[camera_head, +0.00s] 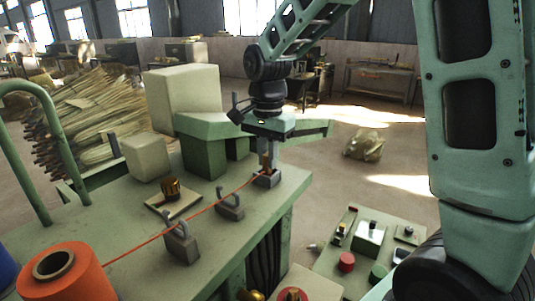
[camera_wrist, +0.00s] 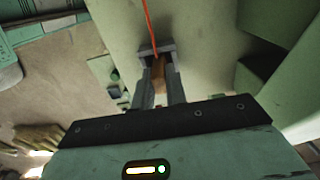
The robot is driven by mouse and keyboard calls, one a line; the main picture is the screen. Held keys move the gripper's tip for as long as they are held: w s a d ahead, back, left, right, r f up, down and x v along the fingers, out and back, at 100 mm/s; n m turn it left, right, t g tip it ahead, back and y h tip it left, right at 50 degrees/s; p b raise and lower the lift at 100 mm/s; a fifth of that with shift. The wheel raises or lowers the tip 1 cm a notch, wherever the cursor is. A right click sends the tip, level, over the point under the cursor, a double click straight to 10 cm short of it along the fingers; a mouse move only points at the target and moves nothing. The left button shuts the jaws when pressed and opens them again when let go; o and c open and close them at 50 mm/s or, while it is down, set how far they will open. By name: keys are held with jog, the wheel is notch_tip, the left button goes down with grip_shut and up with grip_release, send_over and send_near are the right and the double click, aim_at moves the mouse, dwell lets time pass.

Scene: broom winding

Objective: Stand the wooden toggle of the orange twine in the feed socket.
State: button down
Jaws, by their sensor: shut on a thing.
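The wooden toggle (camera_head: 266,161) is a small brown piece, roughly upright, at the grey feed socket (camera_head: 268,180) near the table's right end. My gripper (camera_head: 267,166) points down and is shut on it. In the wrist view, the toggle (camera_wrist: 160,68) sits between my two fingers (camera_wrist: 160,85), with the socket's grey rim (camera_wrist: 157,48) just beyond. I cannot tell how deep the toggle's lower end is in the socket. The orange twine (camera_head: 150,241) runs taut from the orange spool (camera_head: 62,272) past the hooked guides to the toggle.
Two grey hooked guide blocks (camera_head: 182,247) (camera_head: 230,207) stand along the twine. Cream and green machine housings (camera_head: 183,88) rise behind the socket. A control panel (camera_head: 365,245) is at lower right.

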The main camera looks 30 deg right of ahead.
dwell(0.3)
jog(key=c, duration=1.3)
grip_release()
jog(key=shift+c, duration=0.2)
notch_tip(320, 180, up, 18)
jog(key=b, duration=0.3)
jog(key=shift+f, duration=0.25)
